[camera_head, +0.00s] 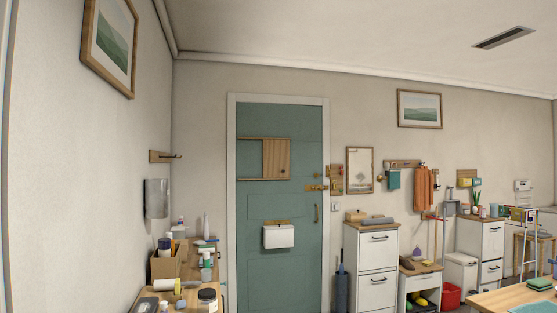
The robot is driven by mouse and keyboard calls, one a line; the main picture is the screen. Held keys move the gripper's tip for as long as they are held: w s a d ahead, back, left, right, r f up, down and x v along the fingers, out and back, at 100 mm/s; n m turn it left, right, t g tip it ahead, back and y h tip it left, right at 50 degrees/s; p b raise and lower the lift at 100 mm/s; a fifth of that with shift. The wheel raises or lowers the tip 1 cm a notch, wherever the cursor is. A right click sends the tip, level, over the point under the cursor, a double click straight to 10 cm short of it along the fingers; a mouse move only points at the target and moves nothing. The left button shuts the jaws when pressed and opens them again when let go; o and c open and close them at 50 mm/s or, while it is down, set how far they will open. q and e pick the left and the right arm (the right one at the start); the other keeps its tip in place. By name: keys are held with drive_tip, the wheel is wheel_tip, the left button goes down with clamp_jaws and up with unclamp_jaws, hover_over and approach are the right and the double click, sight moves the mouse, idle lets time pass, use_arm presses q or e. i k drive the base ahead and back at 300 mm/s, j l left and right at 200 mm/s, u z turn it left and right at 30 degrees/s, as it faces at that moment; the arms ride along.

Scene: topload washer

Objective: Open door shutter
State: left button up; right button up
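A teal door (290,215) in a white frame stands ahead, left of the picture's middle, and looks shut. A wooden-framed shutter (276,158) sits in its upper part. Its wooden panel covers the right part of the frame, and the left part shows a teal surface. I cannot tell whether that part is an opening. A brass latch (316,187) is at the door's right edge, with a pull handle (317,213) below it. A white box (278,237) hangs lower on the door. Neither gripper is in view.
Another tabletop (495,302) is at the lower right.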

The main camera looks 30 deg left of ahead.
sight(276, 152)
drive_tip(key=l+z, duration=0.1)
drive_tip(key=z, duration=0.5)
drive_tip(key=i+l, duration=0.55)
drive_tip(key=l, duration=0.25)
drive_tip(key=i+l+u, duration=0.1)
drive_tip(key=i+l, duration=0.45)
drive_tip(key=l, duration=0.3)
drive_tip(key=i+j+u, duration=0.1)
drive_tip(key=i+u, duration=0.75)
drive_tip(key=i+l+u, duration=0.2)
drive_tip(key=u, duration=0.2)
drive_tip(key=i+j+u, duration=0.2)
drive_tip(key=i+u, duration=0.2)
drive_tip(key=i, duration=0.25)
drive_tip(key=i+u, duration=0.4)
drive_tip(key=i, duration=0.3)
drive_tip(key=i+l+u, duration=0.2)
drive_tip(key=i+u, duration=0.2)
drive_tip(key=i, duration=0.3)
drive_tip(key=i+z, duration=0.15)
drive_tip(key=i, duration=0.35)
drive_tip(key=i+z, duration=0.15)
drive_tip(key=i, duration=0.4)
drive_tip(key=i+j+z, duration=0.15)
drive_tip(key=i, duration=0.35)
drive_tip(key=i+j+z, duration=0.15)
drive_tip(key=i, duration=0.35)
